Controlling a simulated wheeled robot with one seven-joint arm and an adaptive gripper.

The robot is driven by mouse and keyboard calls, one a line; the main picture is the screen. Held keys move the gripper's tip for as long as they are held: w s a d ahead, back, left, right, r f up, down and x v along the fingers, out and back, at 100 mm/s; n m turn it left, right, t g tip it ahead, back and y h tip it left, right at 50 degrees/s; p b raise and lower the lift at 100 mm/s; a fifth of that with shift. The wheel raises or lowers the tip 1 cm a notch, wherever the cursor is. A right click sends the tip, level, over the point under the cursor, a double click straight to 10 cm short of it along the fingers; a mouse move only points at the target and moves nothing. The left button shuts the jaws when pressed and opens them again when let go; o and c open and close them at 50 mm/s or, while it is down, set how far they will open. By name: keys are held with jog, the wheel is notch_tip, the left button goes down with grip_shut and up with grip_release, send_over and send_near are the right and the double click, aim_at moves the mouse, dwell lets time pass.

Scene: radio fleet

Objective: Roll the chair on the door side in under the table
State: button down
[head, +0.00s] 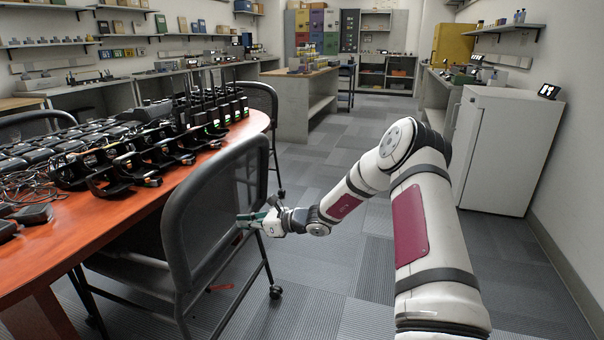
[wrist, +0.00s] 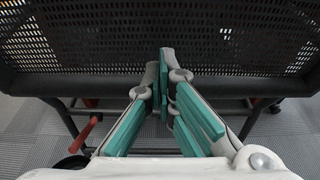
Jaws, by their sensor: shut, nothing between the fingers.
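A dark rolling chair (head: 218,200) with a perforated back stands at the right side of the orange-topped table (head: 148,187). Its seat side is toward the table, and its front part is hidden behind the back and the table edge. My gripper (head: 245,219) is at the outer face of the chair back, near its right edge. In the wrist view the perforated back (wrist: 85,45) fills the upper part, with the shut, empty fingers (wrist: 165,75) pointing at it. I cannot tell whether the fingertips touch it.
Another chair (head: 262,100) stands farther along the table, and one (head: 35,122) at the left. Radios and chargers (head: 150,150) crowd the tabletop. A white cabinet (head: 505,150) stands at the right wall. The carpeted aisle (head: 325,180) between is clear.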

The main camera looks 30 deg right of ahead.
jog(key=shift+f+p+v, duration=0.2)
jog(key=shift+p+v, duration=0.1)
jog(key=shift+v, duration=0.5)
jog(key=shift+f+p+v, duration=0.2)
jog(key=shift+p+v, duration=0.05)
jog(key=shift+v, duration=0.55)
jog(key=shift+f+p+v, duration=0.15)
jog(key=shift+p+v, duration=0.15)
jog(key=shift+v, duration=0.5)
jog(key=shift+s+d, duration=0.1)
